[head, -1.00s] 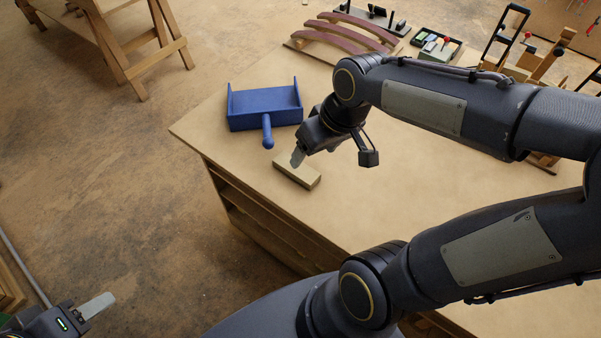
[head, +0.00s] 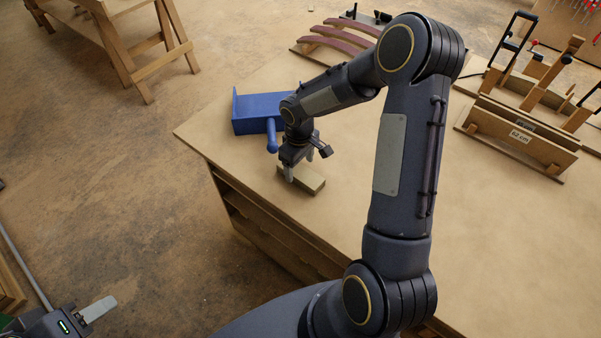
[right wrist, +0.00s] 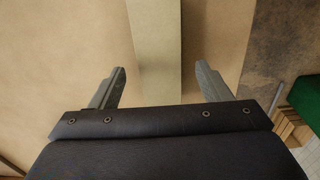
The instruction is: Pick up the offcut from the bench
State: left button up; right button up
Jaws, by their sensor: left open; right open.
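The offcut (head: 312,184), a short pale wooden block, lies flat on the bench (head: 235,160) near its left edge, in front of the blue dustpan. My right gripper (head: 301,168) points down over it with open fingers and hides part of it in the head view. In the right wrist view, the offcut (right wrist: 155,45) runs lengthwise between the two open fingers of my right gripper (right wrist: 161,80), with a gap on each side. My left gripper (head: 98,309) is at the lower left of the head view, away from the bench; it is open and only partly in view.
A blue dustpan (head: 258,104) lies just behind the offcut, its handle (head: 271,138) reaching close to my right gripper. Curved reddish strips (head: 338,42) lie at the back of the bench. Wooden fixtures (head: 520,140) stand at the right. The bench front near the offcut is clear.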

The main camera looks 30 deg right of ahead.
aim_at(301, 172)
jog(key=shift+s+d+f, duration=0.1)
jog(key=shift+s+f, duration=0.05)
jog(key=shift+f, duration=1.35)
jog(key=shift+c, duration=0.4)
jog(key=c, duration=1.1)
jog(key=shift+o, duration=0.2)
jog(key=shift+r, duration=0.15)
